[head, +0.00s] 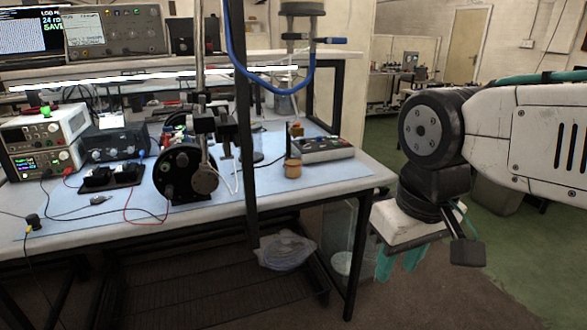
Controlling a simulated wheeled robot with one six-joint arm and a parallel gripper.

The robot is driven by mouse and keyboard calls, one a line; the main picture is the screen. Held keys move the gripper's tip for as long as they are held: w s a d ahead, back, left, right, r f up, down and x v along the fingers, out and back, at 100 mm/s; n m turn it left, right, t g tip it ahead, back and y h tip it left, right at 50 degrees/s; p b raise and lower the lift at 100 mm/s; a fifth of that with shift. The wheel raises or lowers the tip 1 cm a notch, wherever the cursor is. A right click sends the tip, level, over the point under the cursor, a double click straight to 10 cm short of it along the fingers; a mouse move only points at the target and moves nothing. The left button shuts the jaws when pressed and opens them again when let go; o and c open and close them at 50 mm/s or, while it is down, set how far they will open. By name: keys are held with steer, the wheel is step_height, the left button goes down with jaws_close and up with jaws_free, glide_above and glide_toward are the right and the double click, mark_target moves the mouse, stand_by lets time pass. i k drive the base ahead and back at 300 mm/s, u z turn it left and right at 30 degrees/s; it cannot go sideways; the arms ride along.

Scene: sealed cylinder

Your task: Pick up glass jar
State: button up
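No glass jar is clear beyond doubt. A clear glass vessel (257,146) stands on the workbench, partly hidden behind a dark upright post; it may be the jar. A small tan cylinder (293,168) with a dark top stands to its right, near the bench front. My gripper (462,240) hangs at the right, beyond the bench's right end and apart from these things. One dark finger pad shows; the other finger is hidden or not distinct. I see nothing held in it.
The workbench (340,183) carries a black wheel-like device (184,174), a grey keypad box (320,149) and power supplies (42,140). A clear bag (287,250) and a transparent tank (340,262) are below. Green floor is open at right.

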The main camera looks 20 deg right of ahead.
mark_target(292, 159)
steer(key=z, duration=0.05)
steer(key=k, duration=0.6)
steer(key=z, duration=0.4)
steer(key=i, duration=1.5)
steer(key=z, duration=0.1)
